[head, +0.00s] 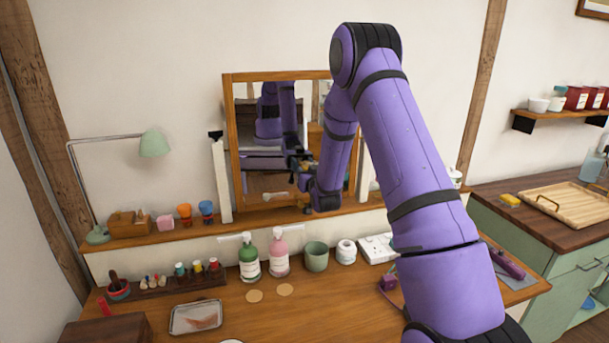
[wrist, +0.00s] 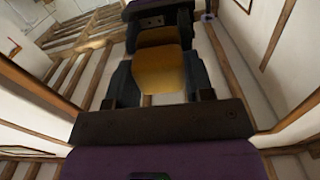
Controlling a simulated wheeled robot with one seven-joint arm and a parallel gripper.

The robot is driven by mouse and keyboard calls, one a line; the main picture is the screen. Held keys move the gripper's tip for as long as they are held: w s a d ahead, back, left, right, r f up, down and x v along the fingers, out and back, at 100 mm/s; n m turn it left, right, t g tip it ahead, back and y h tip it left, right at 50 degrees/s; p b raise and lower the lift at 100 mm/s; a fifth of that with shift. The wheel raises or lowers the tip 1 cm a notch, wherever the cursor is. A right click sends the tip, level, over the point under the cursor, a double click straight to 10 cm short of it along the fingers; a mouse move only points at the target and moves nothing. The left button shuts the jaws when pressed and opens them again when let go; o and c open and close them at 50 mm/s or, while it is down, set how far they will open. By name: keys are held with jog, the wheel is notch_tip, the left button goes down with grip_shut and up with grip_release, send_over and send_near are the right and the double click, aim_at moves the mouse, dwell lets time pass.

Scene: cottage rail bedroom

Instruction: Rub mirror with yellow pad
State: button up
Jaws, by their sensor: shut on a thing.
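The mirror (head: 262,180) stands upright in a wooden frame on the wall shelf in the head view. It reflects my purple arm and dark gripper. My gripper (head: 303,183) is in front of the lower middle of the glass, partly hidden by my arm. In the wrist view, the dark fingers are shut on a yellow-orange pad (wrist: 160,72). The pad's far end is close to the glass, where a reflection of the gripper shows. I cannot tell whether the pad touches the mirror. The pad is not clear in the head view.
A green bottle (head: 249,258), a pink bottle (head: 279,252) and a green cup (head: 316,257) stand on the desk below the mirror. A lamp (head: 153,143) is left. Another yellow item (head: 509,200) lies on the right counter beside a wooden tray (head: 560,202).

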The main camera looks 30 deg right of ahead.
jog(key=s+d, duration=0.2)
jog(key=d, duration=0.7)
jog(key=shift+s+d, duration=0.3)
jog(key=shift+d, duration=0.05)
dwell(0.6)
jog(key=shift+w+a, duration=0.3)
jog(key=shift+a, duration=0.95)
jog(key=shift+w+a, duration=0.35)
jog(key=shift+a, duration=0.85)
jog(key=shift+w+a, duration=0.3)
jog(key=shift+a, duration=0.95)
jog(key=shift+w+a, duration=0.3)
jog(key=shift+a, duration=0.6)
jog(key=shift+w+a, duration=0.3)
jog(key=shift+a, duration=0.55)
jog(key=shift+v, duration=2.95)
